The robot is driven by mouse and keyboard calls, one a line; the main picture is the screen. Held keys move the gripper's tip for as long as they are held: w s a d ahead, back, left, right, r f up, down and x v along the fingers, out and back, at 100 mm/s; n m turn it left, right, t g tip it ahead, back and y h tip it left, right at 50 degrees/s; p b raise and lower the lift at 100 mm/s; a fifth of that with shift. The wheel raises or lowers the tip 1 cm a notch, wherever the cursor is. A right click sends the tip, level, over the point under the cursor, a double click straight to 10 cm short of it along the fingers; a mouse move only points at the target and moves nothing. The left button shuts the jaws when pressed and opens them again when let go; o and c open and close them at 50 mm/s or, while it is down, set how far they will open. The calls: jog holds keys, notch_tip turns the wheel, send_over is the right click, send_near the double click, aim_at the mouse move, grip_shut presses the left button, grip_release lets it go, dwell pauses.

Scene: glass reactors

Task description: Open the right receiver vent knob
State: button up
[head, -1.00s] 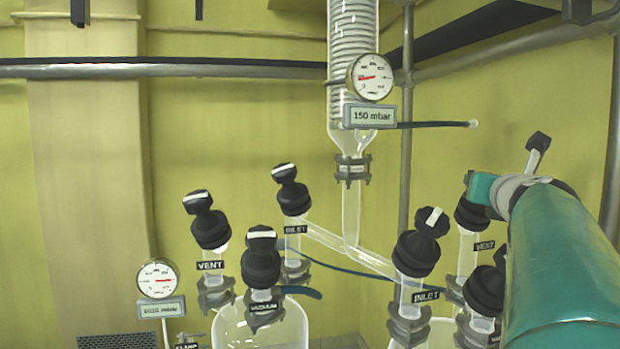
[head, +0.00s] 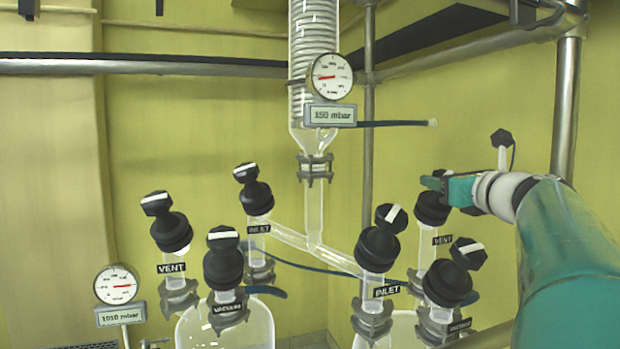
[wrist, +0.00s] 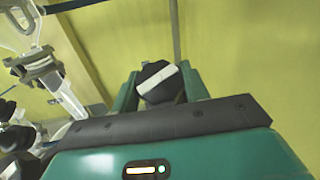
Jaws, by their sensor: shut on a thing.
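The right receiver's vent valve (head: 432,210) is a black cap on a glass neck with a VENT label (head: 443,240), at the right in the head view. My gripper (head: 440,184) reaches it from the right and covers the knob on its top there. In the wrist view the black knob (wrist: 158,82) sits between the two teal fingers of my gripper (wrist: 160,90), which are shut on it. Its white stripe slants from lower left to upper right.
The right inlet knob (head: 389,220) and right vacuum knob (head: 468,254) stand close by. The left receiver's vent knob (head: 157,204), inlet knob (head: 246,173) and vacuum knob (head: 223,238) are further left. A gauge (head: 332,76) above has a 150 mbar plate. A metal pole (head: 566,110) stands behind my arm.

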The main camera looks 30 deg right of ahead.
jog(key=shift+s+r+n+t+y, duration=0.1)
jog(key=shift+r+n+t+y, duration=0.05)
jog(key=shift+n+y, duration=0.8)
jog(key=shift+r+n+t+y, duration=0.15)
jog(key=shift+n+y, duration=0.8)
jog(key=o, duration=1)
jog(key=shift+a, duration=0.1)
jog(key=shift+f, duration=0.15)
